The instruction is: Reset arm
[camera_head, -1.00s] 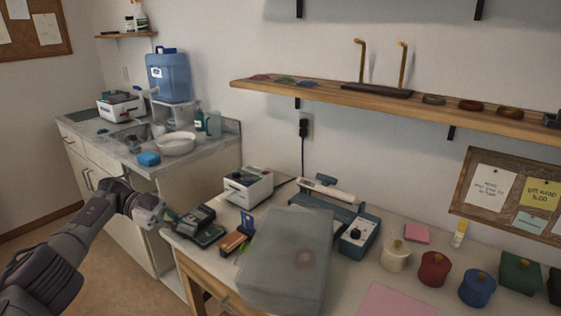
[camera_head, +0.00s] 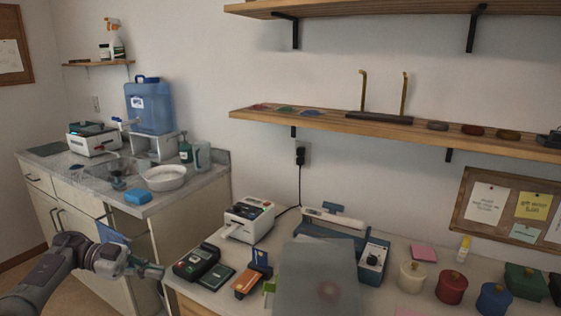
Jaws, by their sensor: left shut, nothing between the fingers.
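My left arm comes in from the lower left, and its gripper (camera_head: 150,270) is shut and empty. It is in front of the sink counter's cabinet, just left of the workbench's left end and the card reader (camera_head: 196,261). My right gripper and arm are not in view.
The workbench (camera_head: 228,300) holds a label printer (camera_head: 249,218), a sealer (camera_head: 336,228), a translucent grey box (camera_head: 318,270) and lidded jars, including a red one (camera_head: 451,287). The sink counter (camera_head: 190,190) bears a blue water jug (camera_head: 149,107). A wooden shelf (camera_head: 330,123) juts out above.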

